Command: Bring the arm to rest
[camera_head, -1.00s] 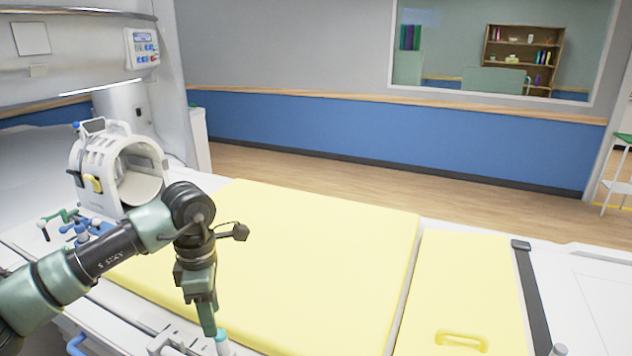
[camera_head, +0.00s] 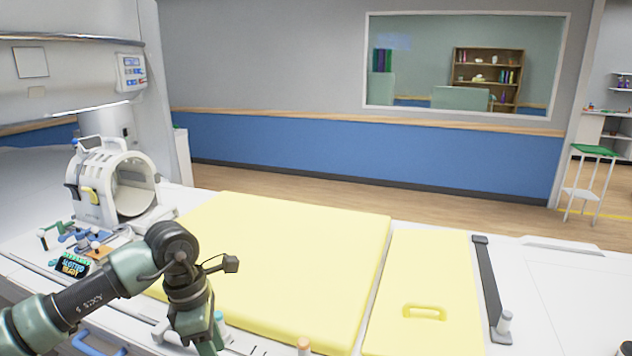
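My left arm comes in from the lower left, and its wrist bends down over the near edge of the patient table. My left gripper (camera_head: 207,345) points down at the bottom edge of the view, beside a teal-topped peg (camera_head: 219,318). Its fingertips are cut off or hidden, so whether it is open or shut does not show. My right arm and gripper are not in view.
The white table (camera_head: 575,290) carries yellow pads (camera_head: 285,265) and a dark strap (camera_head: 489,285). A white head coil (camera_head: 110,185) stands at the left by the scanner, with small blue and green tools (camera_head: 75,238) near it. A green-topped stool (camera_head: 594,152) stands far right.

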